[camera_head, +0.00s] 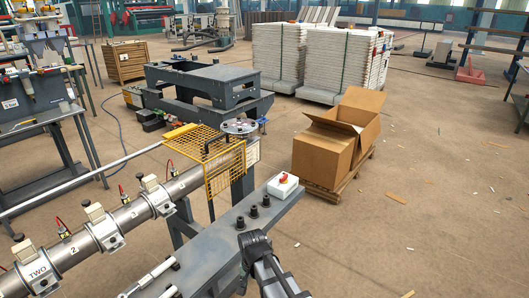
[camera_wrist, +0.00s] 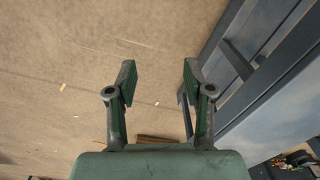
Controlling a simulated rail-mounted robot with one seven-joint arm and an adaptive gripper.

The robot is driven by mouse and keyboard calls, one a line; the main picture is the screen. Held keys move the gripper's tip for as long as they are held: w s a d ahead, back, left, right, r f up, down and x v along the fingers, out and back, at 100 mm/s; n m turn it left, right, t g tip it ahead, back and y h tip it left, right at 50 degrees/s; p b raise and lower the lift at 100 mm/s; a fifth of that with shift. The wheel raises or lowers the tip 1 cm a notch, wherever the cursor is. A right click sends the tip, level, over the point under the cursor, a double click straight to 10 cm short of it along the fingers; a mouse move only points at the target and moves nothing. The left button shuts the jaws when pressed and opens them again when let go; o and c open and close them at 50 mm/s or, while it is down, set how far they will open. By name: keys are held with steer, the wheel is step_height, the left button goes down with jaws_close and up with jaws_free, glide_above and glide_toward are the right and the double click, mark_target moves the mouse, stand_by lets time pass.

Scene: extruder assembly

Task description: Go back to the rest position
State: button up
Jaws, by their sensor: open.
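My gripper (camera_wrist: 160,80) is open and empty in the wrist view, its two fingers spread apart over bare floor. In the head view, dark parts of my arm rise from the bottom edge, in front of the grey bench (camera_head: 215,248) and beside its right edge. The fingers are hard to make out there. The extruder barrel (camera_head: 130,218), with clamp bands and a yellow mesh guard (camera_head: 225,168), runs along the left of the bench. Several dark round pegs (camera_head: 253,211) stand on the bench, with a white box with a red knob (camera_head: 283,185) at its far end.
In the wrist view, a blue-grey frame (camera_wrist: 235,60) lies close on the right. In the head view, an open cardboard box (camera_head: 325,155) stands on a pallet behind the bench. White stacks (camera_head: 345,58) stand farther back. The floor (camera_head: 440,220) at right is mostly clear, with small scraps.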

steer(key=s+d+f+n, duration=0.2)
steer(key=s+d+f, duration=0.15)
steer(key=d, duration=0.65)
steer(key=s+d+f+n, duration=0.15)
steer(key=d+f, duration=0.25)
steer(key=d, duration=0.7)
steer(key=s+f+g, duration=0.2)
steer(key=s+f, duration=0.3)
steer(key=s, duration=0.5)
steer(key=s+f+g+p, duration=0.1)
steer(key=s+f+g, duration=0.1)
steer(key=s+f, duration=0.4)
steer(key=s+f+g, duration=0.2)
steer(key=s+f, duration=0.3)
steer(key=s, duration=0.9)
steer(key=shift+f+g, duration=0.25)
steer(key=shift+g, duration=0.15)
